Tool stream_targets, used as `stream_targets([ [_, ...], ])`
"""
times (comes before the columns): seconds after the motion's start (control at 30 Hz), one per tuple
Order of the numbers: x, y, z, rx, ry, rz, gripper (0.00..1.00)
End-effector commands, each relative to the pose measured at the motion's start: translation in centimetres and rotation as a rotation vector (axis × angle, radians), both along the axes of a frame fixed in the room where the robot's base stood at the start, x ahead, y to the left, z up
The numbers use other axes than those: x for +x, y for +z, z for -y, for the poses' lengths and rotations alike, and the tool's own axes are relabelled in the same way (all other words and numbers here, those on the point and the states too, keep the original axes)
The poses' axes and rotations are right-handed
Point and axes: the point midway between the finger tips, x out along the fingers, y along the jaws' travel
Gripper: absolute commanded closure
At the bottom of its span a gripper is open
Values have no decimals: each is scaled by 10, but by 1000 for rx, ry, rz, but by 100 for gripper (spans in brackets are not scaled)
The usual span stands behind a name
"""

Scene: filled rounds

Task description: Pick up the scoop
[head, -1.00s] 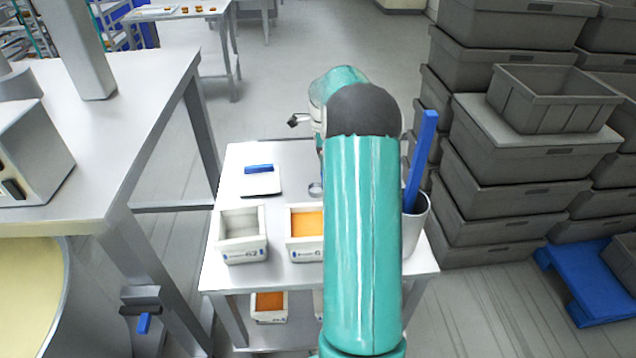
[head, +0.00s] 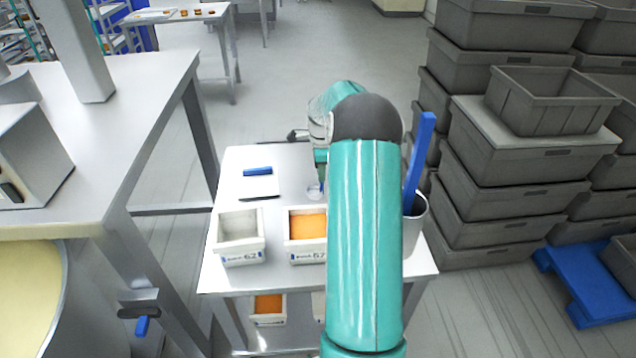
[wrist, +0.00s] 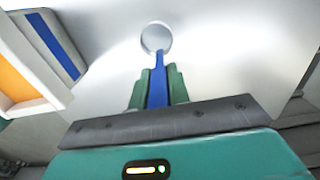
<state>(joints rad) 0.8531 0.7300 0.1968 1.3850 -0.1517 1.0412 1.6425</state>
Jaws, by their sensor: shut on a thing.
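The scoop has a blue handle (wrist: 157,84) and a round pale bowl (wrist: 156,38), seen above a white surface in the wrist view. My gripper (wrist: 158,72) has green fingers and is shut on the blue handle, one finger on each side. In the head view the scoop's bowl (head: 314,191) shows small, just left of my teal arm, over the white cart top (head: 285,160). My arm hides the handle there. I cannot tell whether the scoop touches the cart top.
A white bin with pale contents (head: 240,255) and a white bin with orange contents (head: 306,257) stand at the cart's front. A grey pot (head: 416,235) with a blue paddle (head: 420,150) stands right of my arm. Grey crates (head: 500,180) are stacked on the right.

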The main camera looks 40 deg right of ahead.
Motion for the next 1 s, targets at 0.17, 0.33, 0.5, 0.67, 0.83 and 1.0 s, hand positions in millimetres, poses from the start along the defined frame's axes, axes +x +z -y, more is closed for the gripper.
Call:
stream_targets([
  [0.17, 0, 2, 0, -1, 0, 1, 100],
  [0.33, 1, 14, 0, -2, 1, 2, 100],
  [0.5, -5, 40, -3, -3, 1, 1, 100],
  [0.67, -31, 75, -15, -4, -1, 3, 100],
  [0.83, -66, 103, -32, -2, -1, 1, 100],
  [1.0, -98, 118, -48, -1, 0, 2, 100],
])
